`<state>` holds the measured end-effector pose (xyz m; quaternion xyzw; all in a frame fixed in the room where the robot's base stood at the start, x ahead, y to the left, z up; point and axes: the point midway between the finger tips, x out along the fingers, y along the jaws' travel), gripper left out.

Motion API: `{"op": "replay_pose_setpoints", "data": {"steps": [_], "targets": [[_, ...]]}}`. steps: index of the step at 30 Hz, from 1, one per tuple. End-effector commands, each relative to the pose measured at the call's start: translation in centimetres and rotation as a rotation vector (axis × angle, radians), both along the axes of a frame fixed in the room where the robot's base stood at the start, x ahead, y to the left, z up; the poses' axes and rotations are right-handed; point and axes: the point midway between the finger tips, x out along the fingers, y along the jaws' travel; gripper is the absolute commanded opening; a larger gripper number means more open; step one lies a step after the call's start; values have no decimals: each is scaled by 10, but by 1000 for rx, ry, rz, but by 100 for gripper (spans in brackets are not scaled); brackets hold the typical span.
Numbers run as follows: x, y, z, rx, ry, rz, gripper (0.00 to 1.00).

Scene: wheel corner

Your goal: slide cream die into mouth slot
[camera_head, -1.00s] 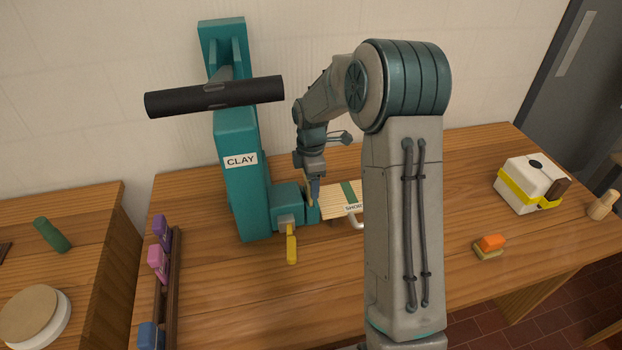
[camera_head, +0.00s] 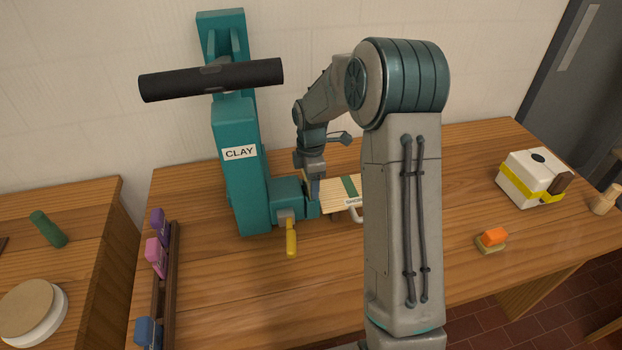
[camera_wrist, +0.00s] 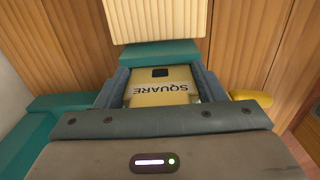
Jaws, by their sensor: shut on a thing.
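The cream die (camera_wrist: 162,86), marked SQUARE and with a small square hole, sits between the two fingers of my gripper (camera_wrist: 160,84) in the wrist view. My gripper is shut on it. In the head view my gripper (camera_head: 314,190) points down at the right end of the teal clay extruder (camera_head: 240,178), labelled CLAY. The teal mouth end (camera_wrist: 160,54) lies just beyond the die in the wrist view. The slot itself is hidden, so I cannot tell whether the die is inside it. The die is mostly hidden in the head view.
A pale slatted board (camera_head: 344,191) lies right of the mouth. A yellow handle (camera_head: 291,238) hangs at the extruder's front, and its black lever (camera_head: 211,79) is above. A rack (camera_head: 167,280) with coloured pieces stands left. The front middle of the table is clear.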

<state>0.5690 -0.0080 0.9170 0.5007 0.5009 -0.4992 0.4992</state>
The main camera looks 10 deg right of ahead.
Motion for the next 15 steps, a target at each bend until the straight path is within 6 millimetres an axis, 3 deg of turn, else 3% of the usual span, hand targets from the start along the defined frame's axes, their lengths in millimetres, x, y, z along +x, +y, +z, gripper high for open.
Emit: {"op": "replay_pose_setpoints", "data": {"steps": [8, 9, 10, 11, 15], "targets": [[0, 0, -8, 0, 0, 0, 31], [0, 0, -7, 0, 0, 0, 74], [0, 0, -7, 0, 0, 0, 83], [0, 0, -7, 0, 0, 0, 89], [0, 0, -7, 0, 0, 0, 89]]}}
